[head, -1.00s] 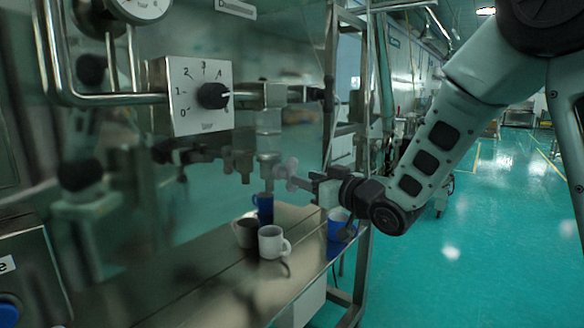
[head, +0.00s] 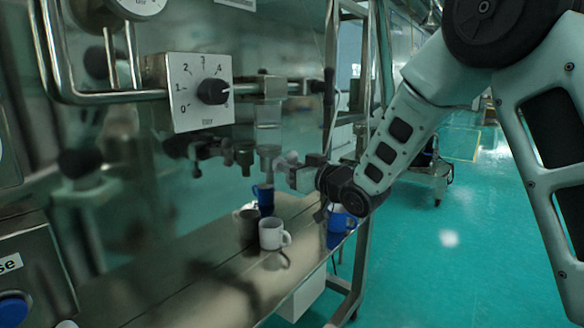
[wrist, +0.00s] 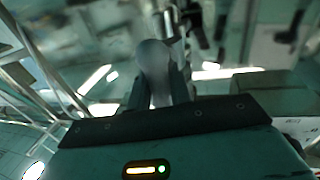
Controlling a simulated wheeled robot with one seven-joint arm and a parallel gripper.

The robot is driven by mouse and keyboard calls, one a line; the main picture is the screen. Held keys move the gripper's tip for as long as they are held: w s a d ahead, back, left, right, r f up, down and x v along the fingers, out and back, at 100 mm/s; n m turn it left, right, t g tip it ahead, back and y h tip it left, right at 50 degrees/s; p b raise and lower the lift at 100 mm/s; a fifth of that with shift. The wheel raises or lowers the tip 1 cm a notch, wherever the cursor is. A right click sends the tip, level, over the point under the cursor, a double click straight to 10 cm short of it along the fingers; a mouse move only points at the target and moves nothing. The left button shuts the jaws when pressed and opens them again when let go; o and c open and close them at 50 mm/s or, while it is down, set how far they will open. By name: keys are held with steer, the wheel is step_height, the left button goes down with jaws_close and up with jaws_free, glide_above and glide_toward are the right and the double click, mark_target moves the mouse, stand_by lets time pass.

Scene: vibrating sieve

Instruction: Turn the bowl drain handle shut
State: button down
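The bowl drain handle appears to be the pale grey lever (head: 287,160) under the clear tube at the machine's outlet, in the head view. My gripper (head: 300,174) is right at it, coming from the right. In the wrist view a blurred grey rounded knob (wrist: 153,58), likely this handle, stands between the two fingers of my gripper (wrist: 160,88). The fingers flank it closely on both sides. I cannot tell whether they press on it. My gripper partly hides the handle's lower part, and its exact angle is unclear.
A control panel with a numbered dial (head: 188,92) is up and left. A metal frame (head: 362,130) stands beside my arm. Open green floor (head: 440,250) lies right.

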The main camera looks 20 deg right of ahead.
steer(key=shift+f+b, duration=0.15)
steer(key=shift+b, duration=0.4)
steer(key=shift+f+n+b, duration=0.15)
steer(key=shift+n+b, duration=0.45)
steer(key=shift+b, duration=0.45)
steer(key=n+b, duration=0.2)
steer(key=b, duration=0.3)
steer(key=shift+f+t, duration=0.2)
steer(key=shift+t, duration=0.1)
steer(key=n+y+b, duration=0.1)
steer(key=n+b, duration=0.3)
steer(key=b, duration=0.2)
steer(key=shift+s+b, duration=0.1)
steer(key=shift+b, duration=0.3)
steer(key=n+y+b, duration=0.1)
steer(key=n+b, duration=0.3)
steer(key=b, duration=0.1)
steer(key=shift+a+b, duration=0.1)
steer(key=shift+b, duration=0.3)
steer(key=n+y+b, duration=0.1)
steer(key=n+b, duration=0.3)
steer(key=shift+n+b, duration=0.3)
steer(key=shift+b, duration=0.05)
steer(key=n+y+b, duration=0.1)
steer(key=n+b, duration=0.2)
steer(key=n, duration=0.1)
steer(key=shift+r, duration=0.15)
steer(key=shift+r+n+b, duration=0.1)
steer(key=shift+n+b, duration=0.2)
